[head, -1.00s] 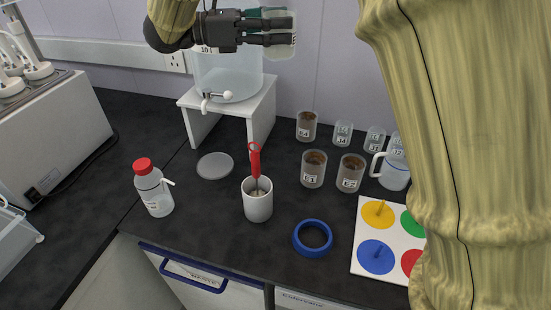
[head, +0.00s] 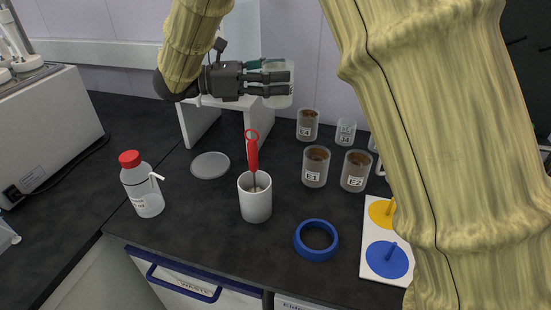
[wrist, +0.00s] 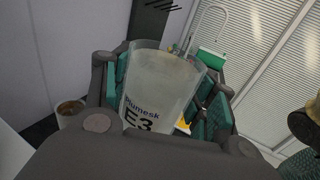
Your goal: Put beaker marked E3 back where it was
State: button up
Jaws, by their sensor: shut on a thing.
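Beaker E3 (wrist: 158,88) is clear, looks empty, and has its "E3" label facing the wrist camera. My gripper (head: 272,82) is shut around its sides, with a finger on each side in the wrist view. In the head view, beaker E3 (head: 281,97) is held roughly upright, above the bench and left of the other beakers. Beakers E1 (head: 315,168) and E2 (head: 355,172) stand side by side with brown contents. Another brown-filled beaker (head: 307,125) stands behind them, with a smaller glass (head: 345,133) to its right. My arm hides the bench farther right.
A white cup (head: 255,205) holding a red-handled tool (head: 252,152), a blue ring (head: 316,241), a grey disc (head: 210,166) and a red-capped bottle (head: 142,190) are on the bench. A white stand (head: 198,124) is behind. A coloured peg board (head: 376,272) lies at right.

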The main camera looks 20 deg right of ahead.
notch_tip(320, 180, down, 22)
jog(key=p, duration=0.2)
jog(key=shift+f+p, duration=0.2)
jog(key=shift+p, duration=0.1)
dwell(0.4)
jog(key=shift+f, duration=0.15)
jog(key=o, duration=0.9)
jog(key=shift+c, duration=0.2)
jog(key=shift+r, duration=0.25)
jog(key=shift+a+f, duration=0.15)
jog(key=shift+a, duration=0.15)
jog(key=shift+w+a+b, duration=0.25)
jog(key=shift+a, duration=0.9)
jog(key=shift+w+a+b, duration=0.25)
jog(key=shift+a, duration=0.85)
jog(key=shift+w+a+b, duration=0.25)
jog(key=shift+a, duration=0.9)
